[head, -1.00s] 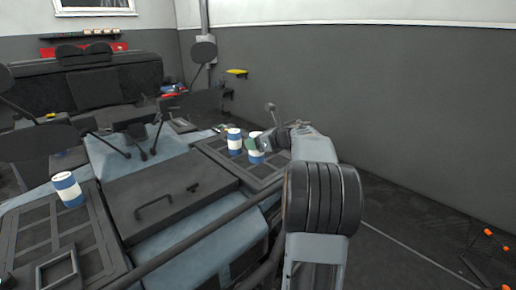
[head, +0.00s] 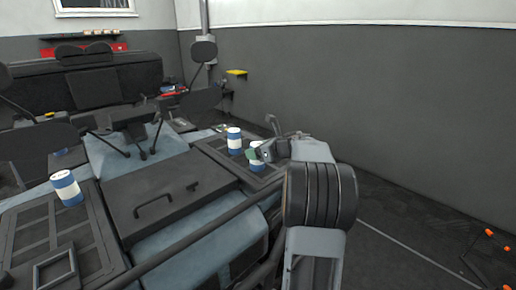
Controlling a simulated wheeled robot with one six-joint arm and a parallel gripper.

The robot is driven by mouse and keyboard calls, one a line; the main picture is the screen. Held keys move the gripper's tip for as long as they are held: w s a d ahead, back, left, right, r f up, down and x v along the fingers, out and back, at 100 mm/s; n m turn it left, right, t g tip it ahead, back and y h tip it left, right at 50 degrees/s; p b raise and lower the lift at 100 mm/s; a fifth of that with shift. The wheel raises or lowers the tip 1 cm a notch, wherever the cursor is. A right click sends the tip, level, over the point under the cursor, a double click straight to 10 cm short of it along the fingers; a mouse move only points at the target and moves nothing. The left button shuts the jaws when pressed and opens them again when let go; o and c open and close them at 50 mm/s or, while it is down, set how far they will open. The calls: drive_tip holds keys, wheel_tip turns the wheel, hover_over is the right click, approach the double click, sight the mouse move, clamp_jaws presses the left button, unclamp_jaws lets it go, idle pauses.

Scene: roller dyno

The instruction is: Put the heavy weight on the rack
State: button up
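A blue and white can-shaped weight (head: 257,164) is at the end of my arm, over the dark slatted rack (head: 215,151) on the right of the vehicle. My gripper (head: 256,153) is shut on it; a green finger pad covers part of its upper side. Whether its base touches the rack is hard to tell. A second, similar weight (head: 234,141) stands upright just left of and behind it on the same rack. A third one (head: 67,188) stands upright on the left rack (head: 28,207).
A dark flat lid with a handle (head: 165,195) lies between the racks. A long dark bar (head: 195,236) crosses in front. Thin stalks with dark round plates (head: 204,52) rise behind. A grey wall (head: 370,100) closes the right side.

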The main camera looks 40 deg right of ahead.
drive_tip(key=o, duration=0.3)
drive_tip(key=shift+r, duration=0.1)
drive_tip(key=shift+r+p, duration=0.25)
drive_tip(key=shift+p, duration=0.05)
drive_tip(key=b+v, duration=0.1)
drive_tip(key=v, duration=1.1)
drive_tip(key=shift+f, duration=0.15)
